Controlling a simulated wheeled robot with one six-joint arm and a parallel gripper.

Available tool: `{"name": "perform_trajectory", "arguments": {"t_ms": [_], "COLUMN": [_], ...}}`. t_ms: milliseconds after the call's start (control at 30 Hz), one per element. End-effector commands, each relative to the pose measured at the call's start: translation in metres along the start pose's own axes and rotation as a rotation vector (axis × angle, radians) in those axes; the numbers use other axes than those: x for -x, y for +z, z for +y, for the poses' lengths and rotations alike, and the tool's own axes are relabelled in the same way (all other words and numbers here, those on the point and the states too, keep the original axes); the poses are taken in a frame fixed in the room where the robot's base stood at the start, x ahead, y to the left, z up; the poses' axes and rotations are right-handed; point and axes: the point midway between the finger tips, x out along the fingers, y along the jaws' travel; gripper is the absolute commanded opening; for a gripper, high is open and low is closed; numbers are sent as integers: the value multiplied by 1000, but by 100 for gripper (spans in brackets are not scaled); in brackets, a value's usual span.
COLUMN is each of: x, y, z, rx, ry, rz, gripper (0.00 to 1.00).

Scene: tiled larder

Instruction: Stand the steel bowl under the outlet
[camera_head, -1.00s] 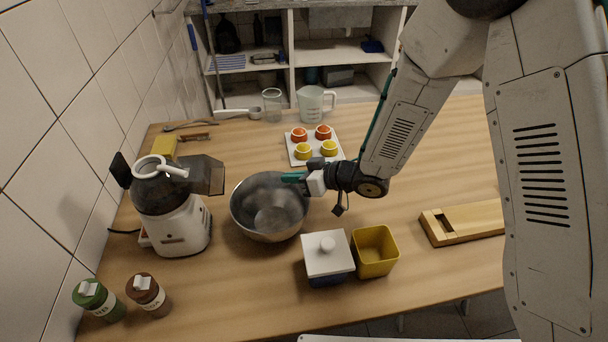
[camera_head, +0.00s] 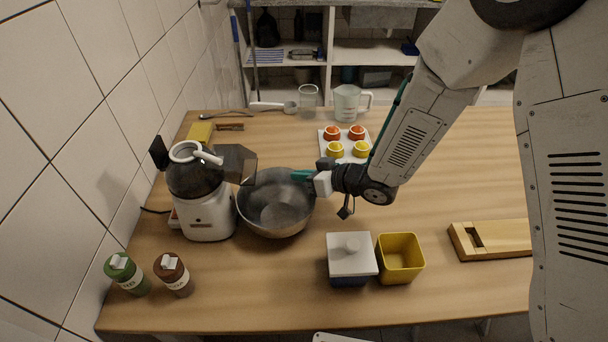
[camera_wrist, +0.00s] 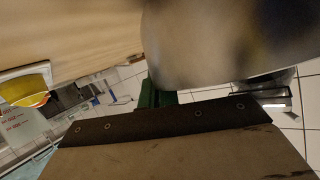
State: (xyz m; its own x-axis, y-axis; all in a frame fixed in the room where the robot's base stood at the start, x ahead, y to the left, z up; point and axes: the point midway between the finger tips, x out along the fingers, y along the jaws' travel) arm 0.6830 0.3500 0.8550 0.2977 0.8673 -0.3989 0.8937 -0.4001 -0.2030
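The steel bowl (camera_head: 272,215) is upright beside the juicer-like machine (camera_head: 208,216), on its right. The machine's dark outlet spout (camera_head: 238,162) juts right and overlaps the bowl's left rim in the head view. The bowl's middle lies to the right of the spout. My gripper (camera_head: 303,175) is at the bowl's far right rim, its green fingers closed on the rim. In the wrist view the bowl wall (camera_wrist: 215,40) is large and blurred, against the green fingers (camera_wrist: 152,96). I cannot tell whether the bowl's base touches the table.
A white lidded box (camera_head: 352,257) and a yellow tub (camera_head: 400,260) stand in front right of the bowl. Two jars (camera_head: 174,274) stand front left. A tray of several cups (camera_head: 328,152) lies behind my gripper. A wooden block (camera_head: 488,240) lies right. The tiled wall is left.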

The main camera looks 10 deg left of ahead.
Motion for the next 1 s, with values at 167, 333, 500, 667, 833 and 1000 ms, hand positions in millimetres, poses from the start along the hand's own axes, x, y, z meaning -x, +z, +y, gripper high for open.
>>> {"name": "perform_trajectory", "arguments": {"t_ms": [167,333,500,667,833,1000], "x": [0,0,0,-1,-1,-1], "y": [0,0,2,3,3,4], "z": [0,0,1,1,1,1], "rx": [0,0,0,0,0,0], "ry": [0,0,0,0,0,0], "rz": [1,1,1,1,0,-1], "gripper": [0,0,0,6,28,28]}}
